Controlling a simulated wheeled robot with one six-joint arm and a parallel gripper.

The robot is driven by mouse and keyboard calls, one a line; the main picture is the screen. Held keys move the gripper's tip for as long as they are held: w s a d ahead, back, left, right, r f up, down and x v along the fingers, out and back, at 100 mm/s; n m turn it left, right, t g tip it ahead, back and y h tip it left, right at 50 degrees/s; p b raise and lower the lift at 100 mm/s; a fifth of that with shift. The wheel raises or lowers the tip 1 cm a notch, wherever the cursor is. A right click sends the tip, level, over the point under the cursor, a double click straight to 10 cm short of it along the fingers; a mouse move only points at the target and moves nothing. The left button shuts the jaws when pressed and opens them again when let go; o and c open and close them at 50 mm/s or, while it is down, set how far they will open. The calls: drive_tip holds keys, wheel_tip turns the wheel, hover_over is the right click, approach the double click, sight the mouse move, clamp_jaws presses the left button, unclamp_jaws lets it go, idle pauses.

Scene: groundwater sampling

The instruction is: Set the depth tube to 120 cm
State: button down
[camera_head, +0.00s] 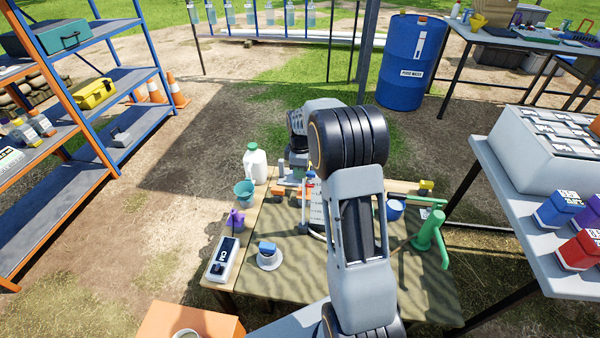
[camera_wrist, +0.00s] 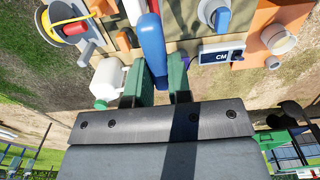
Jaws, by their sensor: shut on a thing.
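In the wrist view, my gripper (camera_wrist: 157,66) has its two green fingers on either side of a long, rounded blue tube (camera_wrist: 151,38) and is shut on it. I cannot tell whether this is the depth tube, and no 120 mark is legible. The white display box with CM on its dark panel (camera_wrist: 222,55) lies to the right; it appears as the grey-white box (camera_head: 223,258) at the table's left in the head view. A white scale strip (camera_head: 316,206) stands mid-table, partly behind my arm. My arm hides much of the work area there.
The worktable (camera_head: 330,285) also holds a white jug (camera_head: 255,165), a teal bucket (camera_head: 244,192), a green hand pump (camera_head: 431,240), a blue cup (camera_head: 395,209) and a blue-topped item (camera_head: 267,250). Shelves (camera_head: 120,80) stand left. A side table (camera_head: 510,205) stands right.

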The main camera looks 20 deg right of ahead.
drive_tip(key=shift+w+r, duration=0.15)
drive_tip(key=shift+r, duration=0.4)
drive_tip(key=c, duration=1.5)
unclamp_jaws()
drive_tip(key=o, duration=0.5)
drive_tip(key=shift+c, duration=0.2)
wheel_tip(320, 180, up, 14)
drive_tip(key=p, duration=0.2)
drive_tip(key=shift+f, duration=0.15)
